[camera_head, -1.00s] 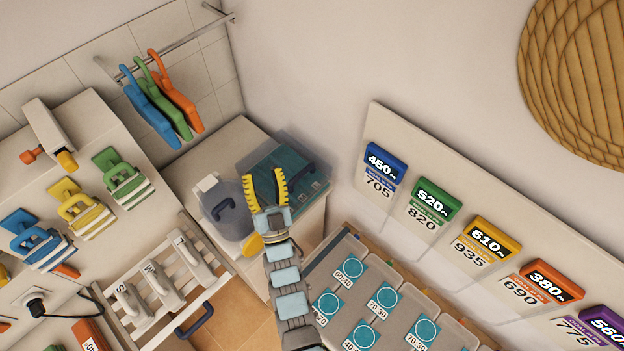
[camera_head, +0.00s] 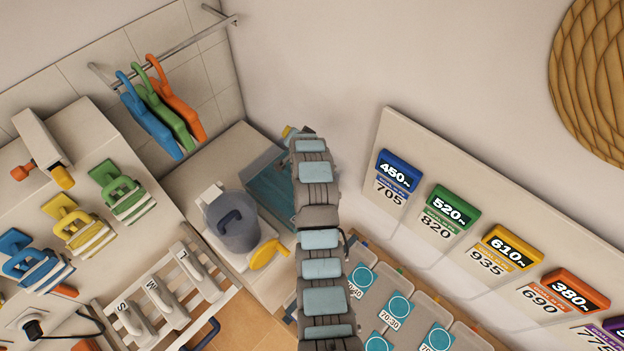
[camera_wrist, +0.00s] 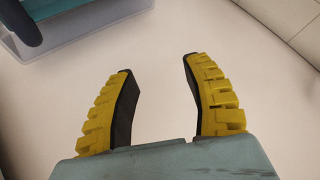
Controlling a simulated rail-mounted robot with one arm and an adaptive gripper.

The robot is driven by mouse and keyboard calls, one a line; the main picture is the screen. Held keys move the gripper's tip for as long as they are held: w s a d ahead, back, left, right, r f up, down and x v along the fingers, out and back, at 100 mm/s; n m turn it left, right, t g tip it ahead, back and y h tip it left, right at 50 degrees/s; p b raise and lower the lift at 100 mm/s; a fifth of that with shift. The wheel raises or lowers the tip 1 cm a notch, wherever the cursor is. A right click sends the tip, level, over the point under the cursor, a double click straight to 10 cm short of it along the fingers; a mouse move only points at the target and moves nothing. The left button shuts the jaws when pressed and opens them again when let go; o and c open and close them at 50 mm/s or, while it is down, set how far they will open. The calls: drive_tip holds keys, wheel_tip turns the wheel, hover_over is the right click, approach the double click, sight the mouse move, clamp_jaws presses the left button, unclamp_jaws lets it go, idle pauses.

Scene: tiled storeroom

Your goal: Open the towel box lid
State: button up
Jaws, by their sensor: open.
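The towel box (camera_head: 268,190) stands on the pale counter in the corner. Its visible part is teal with a pale, clear-looking rim; my arm covers its right side. I cannot tell how the lid stands. In the wrist view a clear box edge (camera_wrist: 75,32) and a dark teal rounded part (camera_wrist: 22,22) show at top left. My gripper (camera_wrist: 158,75) is open, with nothing between its yellow-padded fingers. It is over a pale surface, apart from the box edge. In the head view only a yellow fingertip shows beyond the arm, near the box's far end.
A grey jug-like container (camera_head: 232,228) with a dark handle stands left of the box. A yellow part (camera_head: 266,254) sits near it. Coloured hangers (camera_head: 160,108) hang on a rail at upper left. A sloped label board (camera_head: 400,150) is at right, with grey bins (camera_head: 395,305) below.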

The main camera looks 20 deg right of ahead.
drive_tip(key=s+d+r+m+g+y+b, duration=0.1)
drive_tip(key=s+d+r+g, duration=0.1)
drive_tip(key=s+g, duration=0.25)
drive_tip(key=s+d+r+m+g+y, duration=0.1)
drive_tip(key=s+r+m+g+y, duration=0.1)
drive_tip(key=s+g, duration=0.3)
drive_tip(key=shift+t, duration=0.75)
drive_tip(key=shift+s+d+b+x, duration=0.15)
drive_tip(key=shift+b+x, duration=0.9)
drive_tip(key=shift+x, duration=1.85)
drive_tip(key=shift+s+b+x, duration=0.2)
drive_tip(key=shift+b+x, duration=0.85)
drive_tip(key=shift+x, duration=1.85)
drive_tip(key=shift+s+d+b+x, duration=0.15)
drive_tip(key=shift+b+x, duration=0.9)
drive_tip(key=shift+x, duration=1.85)
drive_tip(key=shift+f, duration=0.15)
clamp_jaws()
